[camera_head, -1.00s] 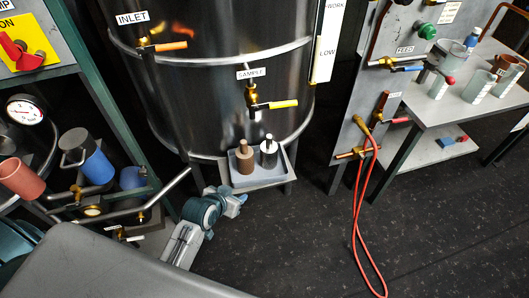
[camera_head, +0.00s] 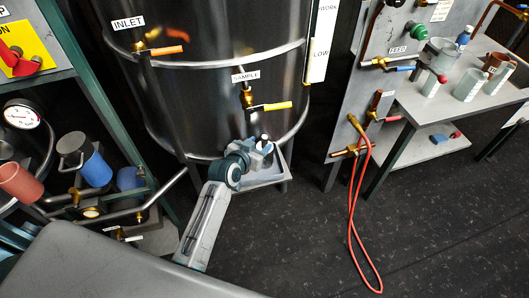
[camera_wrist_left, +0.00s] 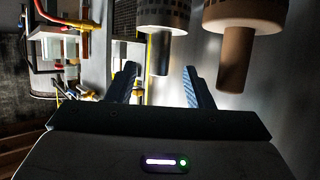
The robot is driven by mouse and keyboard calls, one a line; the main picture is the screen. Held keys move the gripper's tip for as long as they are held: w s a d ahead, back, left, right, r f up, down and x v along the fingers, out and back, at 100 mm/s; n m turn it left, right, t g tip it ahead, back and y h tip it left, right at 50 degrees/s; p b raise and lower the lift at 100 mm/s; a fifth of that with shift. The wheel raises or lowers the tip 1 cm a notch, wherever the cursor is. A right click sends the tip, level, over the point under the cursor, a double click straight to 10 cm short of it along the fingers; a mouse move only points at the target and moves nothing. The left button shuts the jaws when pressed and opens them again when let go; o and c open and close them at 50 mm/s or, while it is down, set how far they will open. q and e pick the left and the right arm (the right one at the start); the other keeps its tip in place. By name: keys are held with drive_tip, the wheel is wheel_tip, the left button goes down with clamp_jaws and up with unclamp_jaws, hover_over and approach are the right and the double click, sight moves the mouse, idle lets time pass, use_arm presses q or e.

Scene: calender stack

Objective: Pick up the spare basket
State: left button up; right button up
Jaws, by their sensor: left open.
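Two basket-like pieces with upright stems, one silver and one brown, are at the tray (camera_head: 268,182) below the tank; I cannot tell by label which is the spare. In the left wrist view, which looks upside down, the silver piece (camera_wrist_left: 161,18) has its stem between the fingers of my left gripper (camera_wrist_left: 163,85). The brown piece (camera_wrist_left: 243,14) is to the right of them, its stem outside the fingers. In the head view my left gripper (camera_head: 262,152) is over the tray and hides most of both pieces. It is open, with nothing clamped. My right gripper is out of view.
The steel tank (camera_head: 205,95) stands right behind the tray, with a sample valve (camera_head: 250,100) above my gripper. A red hose (camera_head: 352,215) hangs to the right. The dark floor in front is clear.

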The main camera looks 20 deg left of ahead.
use_arm(q)
drive_tip(key=x, duration=0.2)
drive_tip(key=shift+w+f, duration=0.15)
drive_tip(key=shift+w, duration=0.1)
clamp_jaws()
